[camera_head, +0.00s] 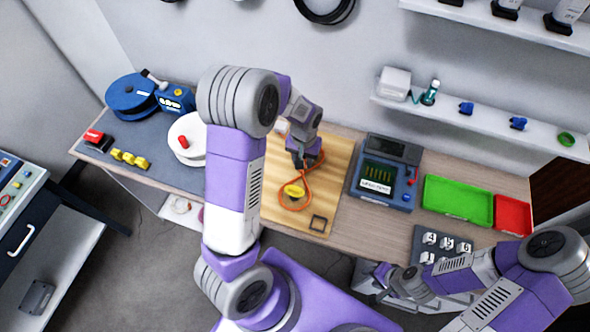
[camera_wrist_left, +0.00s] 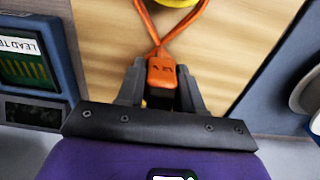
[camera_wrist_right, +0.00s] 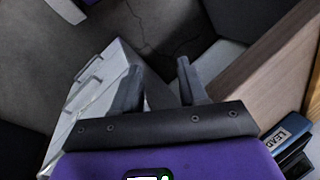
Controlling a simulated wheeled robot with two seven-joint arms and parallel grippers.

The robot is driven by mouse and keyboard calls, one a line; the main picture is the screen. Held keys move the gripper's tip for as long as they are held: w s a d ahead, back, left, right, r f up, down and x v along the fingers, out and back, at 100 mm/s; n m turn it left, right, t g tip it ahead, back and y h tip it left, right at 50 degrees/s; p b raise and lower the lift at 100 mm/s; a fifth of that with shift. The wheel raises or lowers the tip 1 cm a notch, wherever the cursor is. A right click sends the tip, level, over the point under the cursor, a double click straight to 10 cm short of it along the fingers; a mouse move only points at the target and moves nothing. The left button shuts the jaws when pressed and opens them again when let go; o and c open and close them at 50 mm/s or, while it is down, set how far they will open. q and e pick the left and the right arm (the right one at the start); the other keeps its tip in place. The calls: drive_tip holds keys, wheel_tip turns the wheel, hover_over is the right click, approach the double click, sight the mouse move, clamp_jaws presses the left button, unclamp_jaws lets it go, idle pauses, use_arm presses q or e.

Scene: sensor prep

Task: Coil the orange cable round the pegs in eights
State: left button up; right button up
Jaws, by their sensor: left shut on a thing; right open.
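The orange cable (camera_head: 283,205) lies in a loop around a yellow peg (camera_head: 293,191) on the light wooden board (camera_head: 270,215). Its two strands cross near my left gripper (camera_head: 302,160). In the left wrist view, that gripper (camera_wrist_left: 160,88) is shut on the cable's orange end block (camera_wrist_left: 162,70), with the crossing strands just beyond it and part of the yellow peg (camera_wrist_left: 178,3) at the top. Whatever lies under the left gripper is mostly hidden. My right gripper (camera_head: 384,279) is open and empty off the table's front edge; its spread fingers show in the right wrist view (camera_wrist_right: 158,85).
A blue tester (camera_head: 402,153) stands right of the board, then a green tray (camera_head: 457,201) and a red tray (camera_head: 512,215). A white spool (camera_head: 183,128) and blue reel (camera_head: 130,95) stand left. Numbered blocks (camera_head: 430,238) sit at the front right.

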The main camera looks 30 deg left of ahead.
idle(0.3)
use_arm(q)
wheel_tip(320, 180, up, 5)
drive_tip(key=p, duration=0.4)
drive_tip(key=shift+r, duration=0.1)
idle(0.4)
